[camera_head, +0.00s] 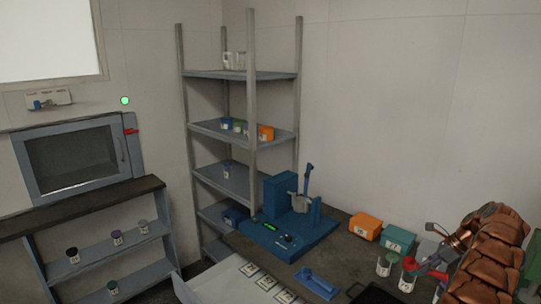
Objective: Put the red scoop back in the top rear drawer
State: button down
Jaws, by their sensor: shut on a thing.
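The red scoop (410,263) shows at the lower right, above the bench and close to the labelled white cups. My gripper (440,262) is at the right, at the end of my copper-coloured arm, and is shut on the scoop. The arm partly hides the fingers and the exact hold. A pale drawer (215,289) stands pulled out at the lower middle, with several labelled cards in it. The scoop is well to the right of this drawer.
Orange (366,226) and teal (398,240) boxes sit behind the white cups (384,265). A tall shelf rack (251,120) stands behind; a low shelf (100,252) is at the left.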

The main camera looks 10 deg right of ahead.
jog(key=a+r+n+g+h, duration=0.1)
jog(key=a+n+g+h, duration=0.2)
jog(key=a+n, duration=1.1)
jog(key=s+a+r+n+g+h, duration=0.1)
jog(key=a+n+g, duration=0.5)
jog(key=a+n, duration=0.8)
jog(key=a+r+h, duration=0.1)
jog(key=a+h, duration=0.1)
jog(key=a, duration=1.5)
jog(key=shift+a+g+h, duration=0.3)
jog(key=shift+h, duration=0.1)
jog(key=shift+s, duration=0.15)
